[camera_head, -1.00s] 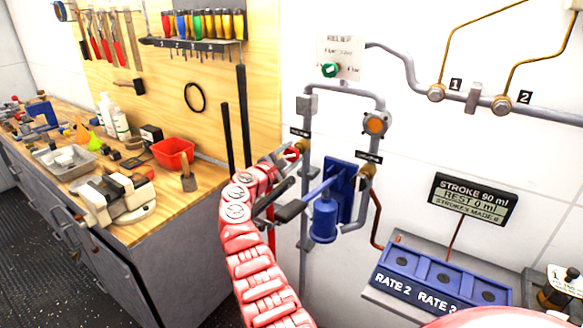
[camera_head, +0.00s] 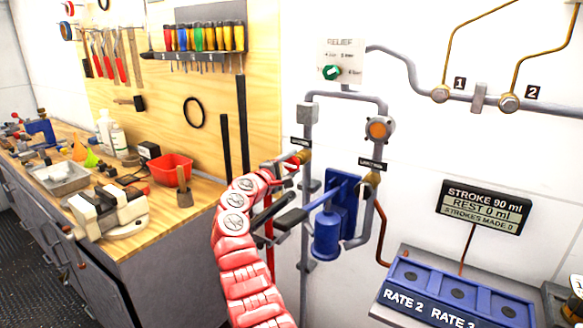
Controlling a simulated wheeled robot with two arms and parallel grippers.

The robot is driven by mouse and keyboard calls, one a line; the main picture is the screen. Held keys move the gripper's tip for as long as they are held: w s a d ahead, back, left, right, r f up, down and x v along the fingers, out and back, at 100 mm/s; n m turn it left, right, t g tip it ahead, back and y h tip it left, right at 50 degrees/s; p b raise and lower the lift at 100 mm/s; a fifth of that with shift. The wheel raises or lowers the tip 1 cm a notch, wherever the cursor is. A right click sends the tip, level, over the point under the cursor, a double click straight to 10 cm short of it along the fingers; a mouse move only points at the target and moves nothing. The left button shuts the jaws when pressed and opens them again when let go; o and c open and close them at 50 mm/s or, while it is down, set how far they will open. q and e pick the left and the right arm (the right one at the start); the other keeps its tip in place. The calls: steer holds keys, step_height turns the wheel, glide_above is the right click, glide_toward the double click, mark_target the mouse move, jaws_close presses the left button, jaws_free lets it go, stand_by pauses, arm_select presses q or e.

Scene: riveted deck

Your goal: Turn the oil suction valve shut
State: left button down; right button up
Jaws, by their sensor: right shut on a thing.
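A small brass valve (camera_head: 304,156) with a red handle sits on the left grey pipe of the wall pump, under a small black label too small to read. My right arm, red and segmented, rises from the bottom middle. Its gripper (camera_head: 285,166) is at this valve and shut on the red handle, which it partly hides. A second brass valve (camera_head: 373,178) sits on the right pipe under another label that I cannot read surely. My left gripper is not in view.
The blue pump (camera_head: 328,235) and its black-gripped lever (camera_head: 290,219) are close below my gripper. A relief panel (camera_head: 341,60) with a green knob is above. A blue RATE box (camera_head: 455,292) stands at lower right. A workbench (camera_head: 160,245) with tools is at left.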

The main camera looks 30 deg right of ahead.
steer(key=o, duration=1.4)
steer(key=b+v, duration=0.1)
steer(key=v, duration=1.6)
steer(key=shift+s+a, duration=0.2)
steer(key=shift+f, duration=0.1)
